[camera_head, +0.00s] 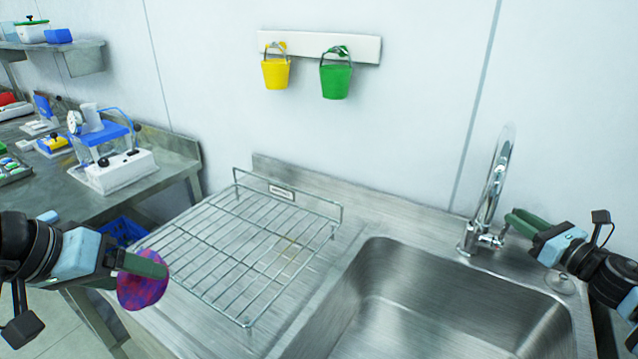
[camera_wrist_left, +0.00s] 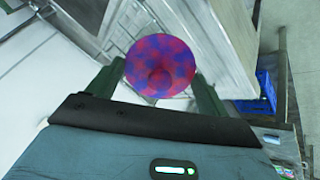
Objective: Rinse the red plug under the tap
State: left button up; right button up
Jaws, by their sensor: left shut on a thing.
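The red plug (camera_head: 142,292) is a round disc, mottled with blue-purple patches over its red face. My left gripper (camera_head: 150,266) is shut on it and holds it at the lower left, in front of the wire rack's left side. In the left wrist view the plug (camera_wrist_left: 160,66) sits between the two green fingers (camera_wrist_left: 160,85), its blotched face and central knob showing. The chrome tap (camera_head: 490,195) stands behind the sink; no water shows from it. My right gripper (camera_head: 512,222) is beside the tap's lever; whether its fingers touch the lever is unclear.
The steel sink basin (camera_head: 400,290) is empty where visible. A wire drying rack (camera_head: 240,250) lies empty on the drainer between the plug and the sink. Yellow (camera_head: 276,73) and green (camera_head: 336,80) buckets hang on the wall. A side bench (camera_head: 70,190) with apparatus stands at left.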

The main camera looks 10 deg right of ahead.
jog(key=shift+x, duration=1.3)
jog(key=shift+c, duration=0.2)
grip_shut()
